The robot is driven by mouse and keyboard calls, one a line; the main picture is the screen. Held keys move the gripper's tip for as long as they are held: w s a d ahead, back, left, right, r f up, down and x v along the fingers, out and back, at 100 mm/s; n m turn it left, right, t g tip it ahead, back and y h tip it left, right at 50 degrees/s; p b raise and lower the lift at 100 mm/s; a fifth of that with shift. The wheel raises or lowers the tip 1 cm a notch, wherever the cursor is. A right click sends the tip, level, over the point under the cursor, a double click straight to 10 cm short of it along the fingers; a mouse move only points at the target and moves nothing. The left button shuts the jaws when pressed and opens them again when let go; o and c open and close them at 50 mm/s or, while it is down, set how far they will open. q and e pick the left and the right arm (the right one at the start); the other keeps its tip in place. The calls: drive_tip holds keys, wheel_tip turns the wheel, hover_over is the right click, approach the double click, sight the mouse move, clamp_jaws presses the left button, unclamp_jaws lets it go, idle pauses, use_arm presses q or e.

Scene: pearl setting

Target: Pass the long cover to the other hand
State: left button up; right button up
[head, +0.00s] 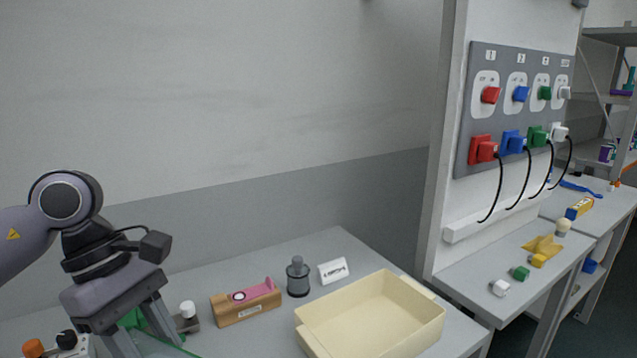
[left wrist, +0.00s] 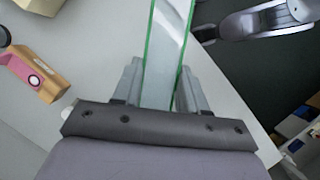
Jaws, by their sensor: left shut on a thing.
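The long cover is a clear, flat strip with green edges. In the left wrist view the cover (left wrist: 166,50) runs from between my left fingers up past the top edge. My left gripper (left wrist: 158,88) is shut on it. In the head view my left gripper (head: 137,330) is at the lower left, and only a little of the cover (head: 165,347) shows by its fingers. In the left wrist view part of my right arm shows at the upper right, beside the cover and apart from it. Its finger opening cannot be made out, and it is absent from the head view.
A cream tray (head: 372,318) stands empty on the table. Near it are a wooden block with a pink top (head: 246,302), a grey jar (head: 298,277) and a white label card (head: 333,271). A socket panel (head: 517,100) with plugs and cords is on the right wall.

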sight(160, 356)
use_arm(q)
drive_tip(key=m, duration=0.1)
drive_tip(key=f+m+g+p, duration=0.1)
drive_tip(key=m, duration=0.1)
drive_tip(key=m+y, duration=0.1)
drive_tip(key=shift+w+d+f+p, duration=0.2)
drive_tip(key=shift+w+f+p, duration=0.1)
drive_tip(key=shift+w+p, duration=0.1)
drive_tip(key=m, duration=0.1)
drive_tip(key=f+m+g+y+p, duration=0.1)
drive_tip(key=m, duration=0.2)
drive_tip(key=shift+w+a+f+m+p, duration=0.2)
drive_tip(key=shift+w+f+m+p, duration=0.1)
drive_tip(key=shift+f+m, duration=0.1)
drive_tip(key=shift+w+a+f+m+g+y+p, duration=0.15)
drive_tip(key=shift+a+f+m+y+p, duration=0.2)
drive_tip(key=shift+m, duration=0.45)
drive_tip(key=shift+s+a+f+m+g+y+p, duration=0.1)
drive_tip(key=shift+f+m+y+p, duration=0.1)
drive_tip(key=shift+f+m+y, duration=0.45)
drive_tip(key=shift+w+a+f+m+g+y+p, duration=0.15)
drive_tip(key=shift+a+f+m+p, duration=0.1)
drive_tip(key=shift+m, duration=0.7)
